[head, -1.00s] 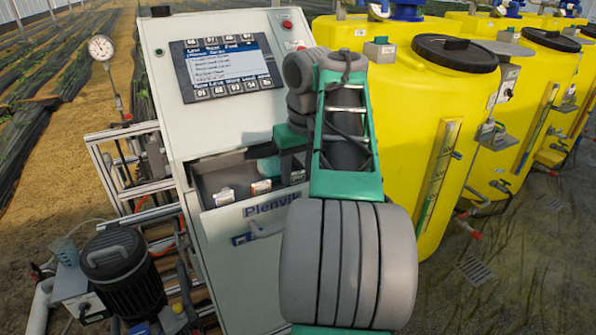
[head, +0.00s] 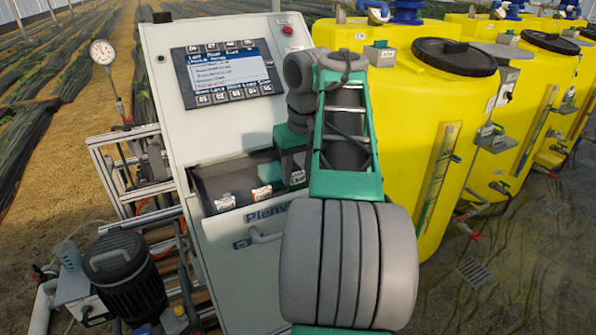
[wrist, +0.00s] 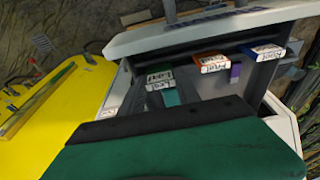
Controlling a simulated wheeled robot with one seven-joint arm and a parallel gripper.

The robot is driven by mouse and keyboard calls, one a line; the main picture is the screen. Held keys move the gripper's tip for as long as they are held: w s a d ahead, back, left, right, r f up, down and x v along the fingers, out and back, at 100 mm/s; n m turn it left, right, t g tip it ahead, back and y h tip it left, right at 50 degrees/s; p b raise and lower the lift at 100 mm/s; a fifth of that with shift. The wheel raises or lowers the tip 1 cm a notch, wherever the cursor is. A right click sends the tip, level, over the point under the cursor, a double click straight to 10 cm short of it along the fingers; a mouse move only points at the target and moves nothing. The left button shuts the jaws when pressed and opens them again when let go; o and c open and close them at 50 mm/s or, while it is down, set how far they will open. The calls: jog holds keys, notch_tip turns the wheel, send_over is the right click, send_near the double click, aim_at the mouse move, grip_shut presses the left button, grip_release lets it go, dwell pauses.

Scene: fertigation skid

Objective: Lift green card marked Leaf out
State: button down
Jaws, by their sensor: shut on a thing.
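The green card marked Leaf (wrist: 160,79) shows in the wrist view at the left of the open drawer, just past the dark front edge of my gripper (wrist: 165,122). Two Leaf labels appear there, one above the other, with a green strip below them. My fingertips are hidden behind the green gripper body. My gripper (head: 293,160) is shut on the card, and in the head view a small white label shows under it at the drawer's right end. I cannot tell whether the card is clear of the drawer.
An orange-topped card (wrist: 210,63) and a blue-topped card (wrist: 263,53) stand in the grey drawer (head: 228,182) of the white cabinet (head: 215,132). A screen panel (head: 227,72) is above the drawer. Yellow tanks (head: 410,110) stand close on the right.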

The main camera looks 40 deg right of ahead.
jog(key=shift+r+p, duration=3.95)
jog(key=shift+r, duration=0.2)
